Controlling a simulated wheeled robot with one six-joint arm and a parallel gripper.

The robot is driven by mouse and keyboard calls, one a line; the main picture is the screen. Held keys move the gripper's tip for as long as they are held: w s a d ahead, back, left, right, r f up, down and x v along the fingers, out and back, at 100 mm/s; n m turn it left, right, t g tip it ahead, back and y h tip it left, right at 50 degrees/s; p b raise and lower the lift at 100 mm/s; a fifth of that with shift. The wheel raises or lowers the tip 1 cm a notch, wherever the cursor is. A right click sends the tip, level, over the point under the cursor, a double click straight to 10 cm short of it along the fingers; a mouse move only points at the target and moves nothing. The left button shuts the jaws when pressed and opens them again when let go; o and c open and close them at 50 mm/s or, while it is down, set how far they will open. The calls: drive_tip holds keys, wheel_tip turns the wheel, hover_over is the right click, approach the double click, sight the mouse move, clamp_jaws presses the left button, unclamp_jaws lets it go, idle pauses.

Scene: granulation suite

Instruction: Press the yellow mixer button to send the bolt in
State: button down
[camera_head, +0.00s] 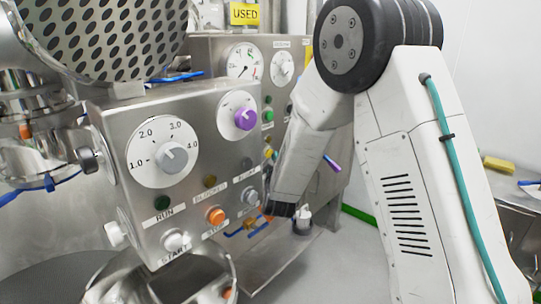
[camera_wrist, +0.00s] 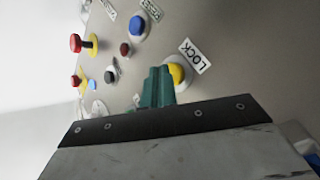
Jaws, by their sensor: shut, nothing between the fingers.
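In the wrist view, a yellow button (camera_wrist: 178,74) sits in a pale ring on the grey panel, beside a white LOCK label (camera_wrist: 195,57). My gripper (camera_wrist: 158,74) is shut, its teal fingers together with nothing between them. The fingertips point at the panel just left of the yellow button and overlap its left edge in the picture. I cannot tell whether they touch it. In the head view my arm reaches toward the side of the machine, and the fingertips are hidden. I cannot make out a bolt in either view.
The wrist view also shows a blue button (camera_wrist: 137,27), a dark button (camera_wrist: 111,74) and red knobs (camera_wrist: 77,43) on the same panel.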

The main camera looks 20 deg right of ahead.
drive_tip(key=shift+w+a, duration=0.25)
drive_tip(key=shift+w, duration=0.15)
idle(0.3)
drive_tip(key=shift+s, duration=0.1)
drive_tip(key=shift+s+d, duration=0.45)
drive_tip(key=shift+s, duration=0.3)
drive_tip(key=s, duration=0.1)
drive_tip(key=s+d, duration=0.2)
drive_tip(key=s, duration=0.1)
drive_tip(key=shift+s+d, duration=0.1)
drive_tip(key=shift+d, duration=0.15)
idle(2.0)
